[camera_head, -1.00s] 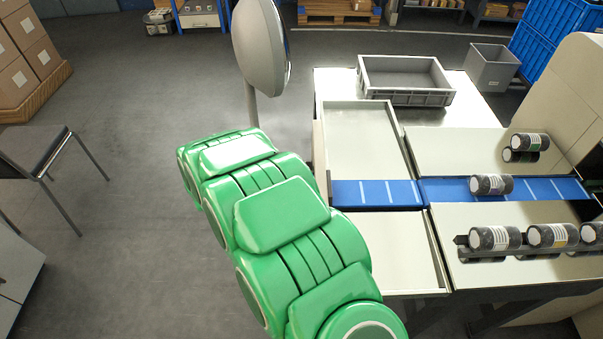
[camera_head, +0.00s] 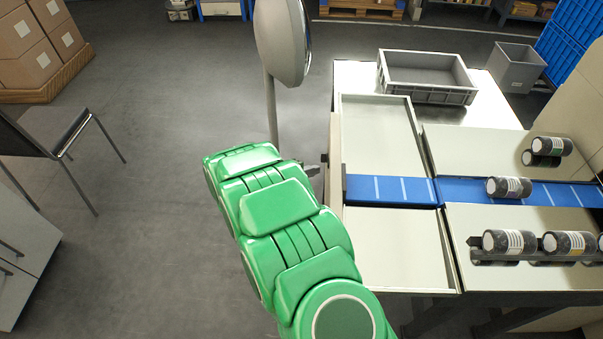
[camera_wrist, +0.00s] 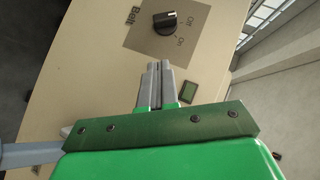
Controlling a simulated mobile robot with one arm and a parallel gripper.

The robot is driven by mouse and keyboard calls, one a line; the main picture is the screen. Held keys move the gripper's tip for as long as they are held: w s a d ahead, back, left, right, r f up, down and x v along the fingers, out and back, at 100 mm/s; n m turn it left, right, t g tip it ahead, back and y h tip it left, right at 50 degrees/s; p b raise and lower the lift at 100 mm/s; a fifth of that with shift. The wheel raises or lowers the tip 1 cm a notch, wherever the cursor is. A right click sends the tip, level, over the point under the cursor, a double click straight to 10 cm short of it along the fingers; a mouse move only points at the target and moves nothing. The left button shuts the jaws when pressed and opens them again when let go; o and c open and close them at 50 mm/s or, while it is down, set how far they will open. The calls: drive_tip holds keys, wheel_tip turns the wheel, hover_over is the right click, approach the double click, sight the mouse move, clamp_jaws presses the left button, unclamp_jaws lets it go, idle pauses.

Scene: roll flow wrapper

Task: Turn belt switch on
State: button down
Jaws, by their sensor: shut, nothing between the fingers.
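The belt switch (camera_wrist: 165,23) is a black round knob on a brown plate (camera_wrist: 140,36) marked "Belt", "Off" and "On", at the top of the wrist view. A light mark on the knob seems to lie toward "Off", but it is small. My gripper (camera_wrist: 158,66) has its two grey fingers together and empty. In the wrist view its tips are just below the knob, apart from it as far as I can tell. In the head view my green arm hides most of the gripper, and the switch does not show.
A small dark green square (camera_wrist: 190,91) sits on the beige panel right of my fingers. The blue belt (camera_head: 390,190) carries a dark roll (camera_head: 508,187). More rolls lie on the machine at right. A grey crate (camera_head: 427,77) stands behind; a chair is at left.

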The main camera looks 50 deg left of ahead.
sight(324, 158)
drive_tip(key=shift+w+a+f, duration=0.35)
drive_tip(key=shift+w+f, duration=0.15)
drive_tip(key=shift+w, duration=0.25)
drive_tip(key=shift+w+a+f, duration=0.4)
drive_tip(key=shift+w+f, duration=0.05)
drive_tip(key=shift+w, duration=0.3)
drive_tip(key=shift+w+a+f, duration=0.35)
drive_tip(key=shift+w+f, duration=0.15)
drive_tip(key=shift+w, duration=0.25)
